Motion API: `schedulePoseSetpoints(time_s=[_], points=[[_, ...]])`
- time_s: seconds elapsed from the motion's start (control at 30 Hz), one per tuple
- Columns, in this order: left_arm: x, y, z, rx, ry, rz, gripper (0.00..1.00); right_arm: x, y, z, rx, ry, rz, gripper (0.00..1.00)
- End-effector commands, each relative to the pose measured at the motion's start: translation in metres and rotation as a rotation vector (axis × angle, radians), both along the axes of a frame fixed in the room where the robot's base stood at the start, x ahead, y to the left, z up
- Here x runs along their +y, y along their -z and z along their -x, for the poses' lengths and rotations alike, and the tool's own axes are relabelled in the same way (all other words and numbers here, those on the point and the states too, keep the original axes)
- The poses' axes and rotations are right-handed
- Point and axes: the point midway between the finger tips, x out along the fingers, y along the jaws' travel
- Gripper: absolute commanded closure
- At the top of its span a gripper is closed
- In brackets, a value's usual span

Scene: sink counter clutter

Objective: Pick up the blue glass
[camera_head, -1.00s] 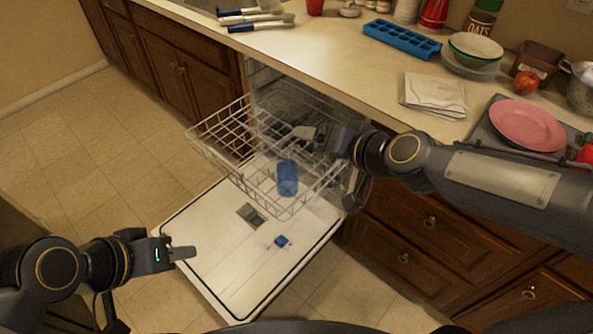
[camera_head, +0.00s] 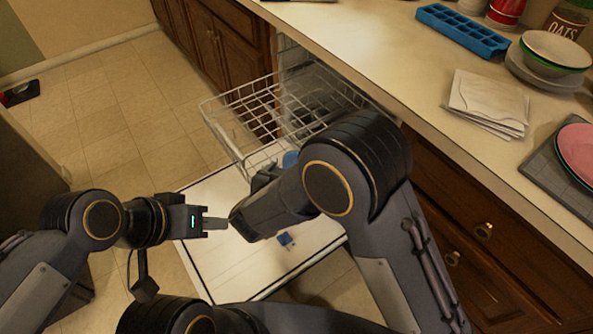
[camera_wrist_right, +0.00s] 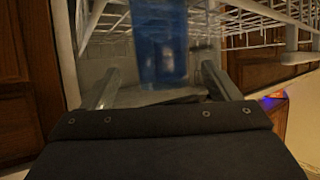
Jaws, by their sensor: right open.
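The blue glass (camera_head: 291,158) shows only as a small blue patch by the dishwasher rack in the head view, mostly hidden behind my right arm. In the right wrist view the blue glass (camera_wrist_right: 160,40) stands slightly blurred ahead, in line with the gap between the fingers. My right gripper (camera_wrist_right: 160,72) is open, one finger to each side of that gap; I cannot tell whether either touches the glass. My left gripper (camera_head: 215,224) hangs above the open dishwasher door, away from the glass. It is seen side-on, so its opening is unclear.
The wire dishwasher rack (camera_head: 240,125) is pulled out over the lowered white door (camera_head: 225,270). The counter on the right holds a blue ice tray (camera_head: 462,30), folded cloths (camera_head: 487,103), stacked bowls (camera_head: 553,55) and a pink plate (camera_head: 580,150).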

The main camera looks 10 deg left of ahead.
Motion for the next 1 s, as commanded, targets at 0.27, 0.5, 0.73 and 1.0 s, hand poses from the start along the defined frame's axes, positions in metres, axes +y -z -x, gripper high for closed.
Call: schedulePoseSetpoints(time_s=[0.27,0.5,0.73,1.0], points=[[0.0,0.016,0.0,0.0,0.0,0.0,0.64,-0.005,0.004,-0.039,-0.002,0.003,-0.005,0.18],[0.0,0.028,0.0,0.0,0.0,0.0,0.64,-0.009,0.013,-0.059,0.001,-0.001,-0.002,0.18],[0.0,0.027,0.0,0.0,0.0,0.0,0.64,-0.009,0.011,-0.059,0.001,-0.002,-0.002,0.21],[0.0,0.027,0.0,0.0,0.0,0.0,0.64,-0.009,0.012,-0.059,0.001,-0.002,-0.002,0.57]])
